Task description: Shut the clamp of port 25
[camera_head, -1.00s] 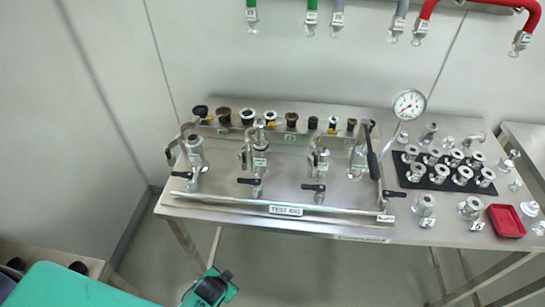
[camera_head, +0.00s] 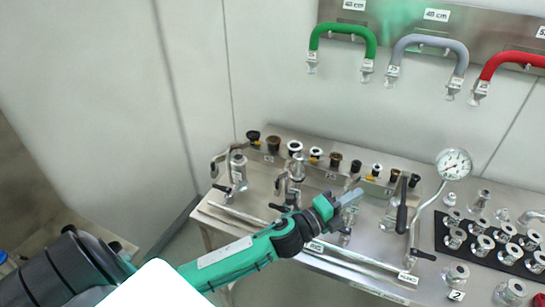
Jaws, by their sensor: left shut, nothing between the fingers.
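The test rig stands on the steel table (camera_head: 465,192), with several clamped ports in a row, including one at its left end (camera_head: 238,168) and another near the middle (camera_head: 297,170). The port number labels are too small to read, so I cannot tell which is port 25. My left gripper (camera_head: 350,198) is over the right half of the rig with its fingers shut and empty, pointing right. It and my green left arm hide part of the rig's front and a port behind them. I cannot tell whether it touches anything. My right gripper is out of view.
A pressure gauge (camera_head: 454,164) rises at the rig's right, near a black-handled lever (camera_head: 402,205). Several metal fittings stand on a black mat (camera_head: 487,259) further right. Green (camera_head: 342,30), grey (camera_head: 430,41) and red (camera_head: 512,58) hoses hang on the wall.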

